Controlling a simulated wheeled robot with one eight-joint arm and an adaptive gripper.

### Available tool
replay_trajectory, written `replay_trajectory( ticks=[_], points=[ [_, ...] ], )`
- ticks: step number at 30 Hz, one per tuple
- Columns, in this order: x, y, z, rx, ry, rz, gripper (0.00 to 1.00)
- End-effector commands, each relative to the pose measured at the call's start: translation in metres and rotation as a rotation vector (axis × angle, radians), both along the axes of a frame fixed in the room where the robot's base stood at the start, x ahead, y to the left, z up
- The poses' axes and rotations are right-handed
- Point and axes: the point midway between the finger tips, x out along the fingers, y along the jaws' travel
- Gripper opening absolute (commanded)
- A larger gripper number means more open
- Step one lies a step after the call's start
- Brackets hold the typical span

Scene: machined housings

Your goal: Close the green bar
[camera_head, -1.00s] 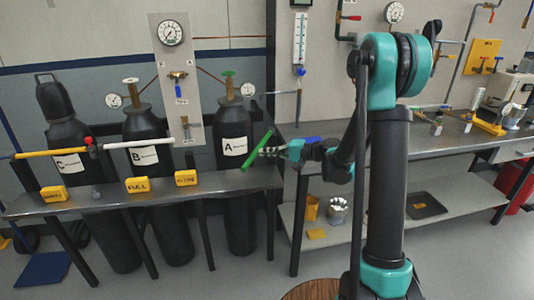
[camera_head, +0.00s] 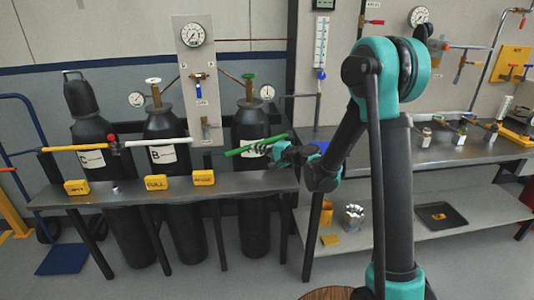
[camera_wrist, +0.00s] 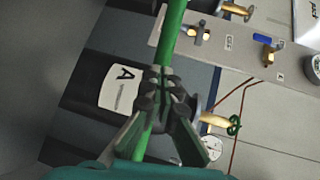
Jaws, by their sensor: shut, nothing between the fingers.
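The green bar (camera_head: 256,144) runs in front of the cylinder marked A (camera_head: 249,124), tilted a little up to the right in the head view. The yellow bar (camera_head: 75,147) and white bar (camera_head: 161,142) lie level to its left, in front of cylinders C and B. My gripper (camera_head: 266,150) is at the right part of the green bar. In the wrist view the green bar (camera_wrist: 172,40) passes along my gripper (camera_wrist: 165,82), whose fingers are shut with nothing between them. The fingers overlap the bar; I cannot tell whether they touch it.
A metal shelf with yellow tags (camera_head: 156,183) runs below the bars. A panel with a gauge and valves (camera_head: 194,80) stands behind. A workbench (camera_head: 460,146) with fittings is at the right. A blue hand truck is at the left.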

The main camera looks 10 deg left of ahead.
Motion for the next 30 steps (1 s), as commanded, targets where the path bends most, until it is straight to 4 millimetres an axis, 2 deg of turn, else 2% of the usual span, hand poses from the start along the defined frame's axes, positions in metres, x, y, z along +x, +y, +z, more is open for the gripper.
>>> replay_trajectory(
  ticks=[3, 11, 21, 30],
  points=[
    [0.008, 0.018, 0.000, -0.001, -0.001, -0.087, 0.00],
    [0.032, 0.040, 0.000, -0.001, -0.003, -0.251, 0.00],
    [0.060, 0.059, 0.000, 0.000, 0.000, -0.248, 0.00],
    [0.075, 0.067, 0.000, 0.000, 0.000, -0.248, 0.00]
  ],
)
